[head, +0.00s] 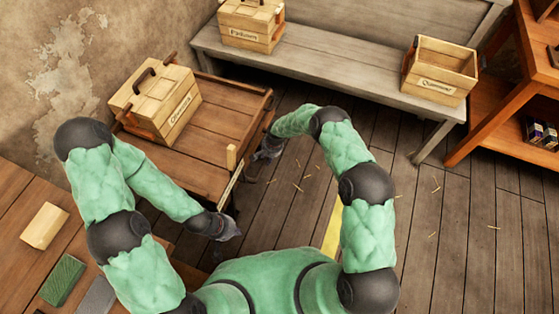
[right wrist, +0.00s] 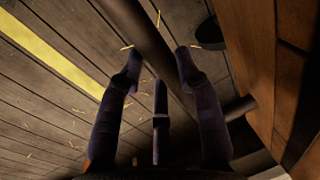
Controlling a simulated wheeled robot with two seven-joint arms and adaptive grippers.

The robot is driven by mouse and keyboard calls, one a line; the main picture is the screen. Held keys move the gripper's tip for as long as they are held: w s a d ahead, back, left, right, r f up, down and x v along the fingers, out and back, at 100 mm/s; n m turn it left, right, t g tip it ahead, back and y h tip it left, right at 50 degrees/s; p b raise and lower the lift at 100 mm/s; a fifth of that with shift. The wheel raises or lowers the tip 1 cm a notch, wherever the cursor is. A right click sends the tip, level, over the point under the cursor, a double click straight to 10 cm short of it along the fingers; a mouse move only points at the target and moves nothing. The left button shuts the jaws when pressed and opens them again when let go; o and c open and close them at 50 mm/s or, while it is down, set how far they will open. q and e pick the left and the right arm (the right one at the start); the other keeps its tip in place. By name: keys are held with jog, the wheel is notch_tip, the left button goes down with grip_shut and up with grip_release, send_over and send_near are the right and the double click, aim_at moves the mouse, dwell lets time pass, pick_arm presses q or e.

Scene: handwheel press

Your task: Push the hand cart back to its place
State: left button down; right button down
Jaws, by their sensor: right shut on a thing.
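The hand cart (head: 213,128) has a flat brown wooden deck with low rails and stands by the left wall. A lidded wooden crate (head: 160,95) with a dark handle rests on its far left part. My right gripper (head: 262,152) is at the cart's right side. In the right wrist view my right gripper (right wrist: 158,72) has its fingers around a dark round bar (right wrist: 150,40), which I take for the cart's handle. My left gripper (head: 228,232) is low at the cart's near end; its fingers are too small and dark to read.
A grey bench (head: 330,75) along the back holds a closed crate (head: 251,24) and an open crate (head: 440,70). An orange-brown shelf (head: 490,110) stands at right. A wooden table (head: 25,270) with blocks is at lower left. Straw-strewn floor (head: 420,205) with a yellow stripe (head: 333,228) is clear.

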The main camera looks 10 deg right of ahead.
jog(key=shift+w+a, duration=0.25)
jog(key=shift+a, duration=0.3)
jog(key=shift+w+a, duration=0.1)
jog(key=c, duration=1)
grip_release()
jog(key=shift+w, duration=0.1)
jog(key=shift+c, duration=0.2)
jog(key=shift+o, duration=1)
jog(key=shift+a, duration=0.15)
jog(key=shift+d+r, duration=0.2)
jog(key=shift+r, duration=0.25)
notch_tip(320, 180, up, 11)
jog(key=s+d, duration=0.1)
jog(key=shift+d, duration=0.35)
